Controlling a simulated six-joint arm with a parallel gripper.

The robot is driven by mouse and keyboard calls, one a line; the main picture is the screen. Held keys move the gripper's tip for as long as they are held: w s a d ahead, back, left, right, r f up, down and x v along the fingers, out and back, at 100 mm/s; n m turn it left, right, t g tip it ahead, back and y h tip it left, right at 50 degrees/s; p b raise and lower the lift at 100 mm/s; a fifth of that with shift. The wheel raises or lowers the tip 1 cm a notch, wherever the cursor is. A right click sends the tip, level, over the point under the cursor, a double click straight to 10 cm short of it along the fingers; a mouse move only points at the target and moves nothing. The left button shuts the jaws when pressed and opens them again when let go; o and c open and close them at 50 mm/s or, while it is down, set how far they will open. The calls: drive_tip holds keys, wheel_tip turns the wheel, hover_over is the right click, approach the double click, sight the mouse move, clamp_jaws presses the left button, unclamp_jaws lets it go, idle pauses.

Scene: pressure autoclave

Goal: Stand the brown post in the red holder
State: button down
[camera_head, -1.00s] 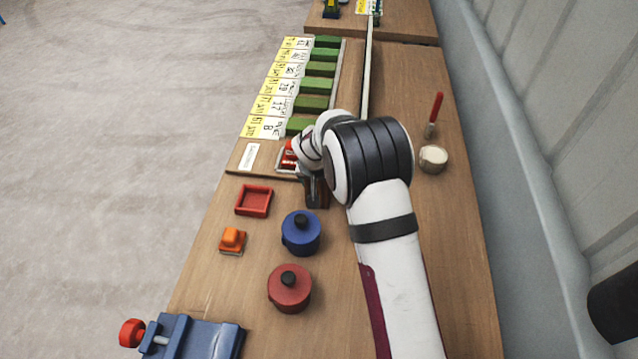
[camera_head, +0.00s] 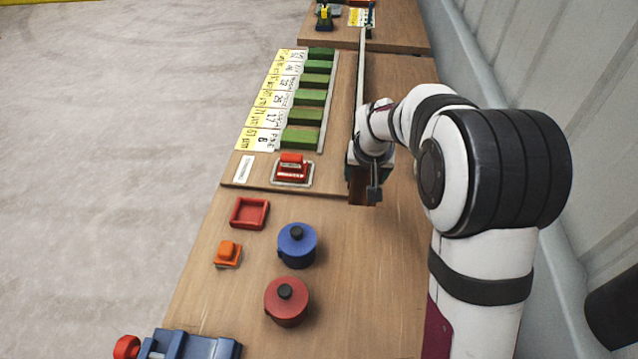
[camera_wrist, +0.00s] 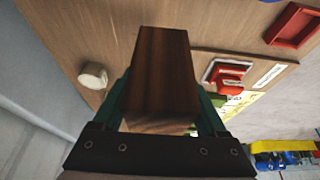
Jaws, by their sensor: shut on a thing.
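The brown post (camera_head: 360,192) is a dark wooden block held in my gripper (camera_head: 366,178), above the right half of the table. In the wrist view the post (camera_wrist: 160,75) sits between the two green-sided fingers, with an end face toward the camera. The red holder (camera_head: 250,213) is a shallow square tray with a raised rim, lying empty near the table's left edge. It also shows at the top right of the wrist view (camera_wrist: 292,25). My gripper is well to the right of it and apart from it.
A blue pot (camera_head: 297,246) and a red pot (camera_head: 287,302) stand between holder and arm side. An orange block (camera_head: 228,253) is just below the holder. A red-handled piece on a white base (camera_head: 291,170) and several green blocks (camera_head: 306,117) lie beyond. A whitish cup (camera_wrist: 93,75) stands in the wrist view.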

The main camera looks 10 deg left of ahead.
drive_tip(key=a+n+g+y, duration=0.4)
drive_tip(key=a+n+y, duration=0.1)
drive_tip(key=a+n, duration=1.2)
drive_tip(key=shift+n, duration=0.5)
drive_tip(key=a+f, duration=0.3)
drive_tip(key=s+a+f, duration=0.1)
drive_tip(key=a+f, duration=0.2)
drive_tip(key=a, duration=0.1)
drive_tip(key=a+f, duration=0.3)
drive_tip(key=f, duration=0.1)
drive_tip(key=shift+s+a+f, duration=0.1)
drive_tip(key=shift+s+a, duration=0.05)
drive_tip(key=shift+s, duration=0.2)
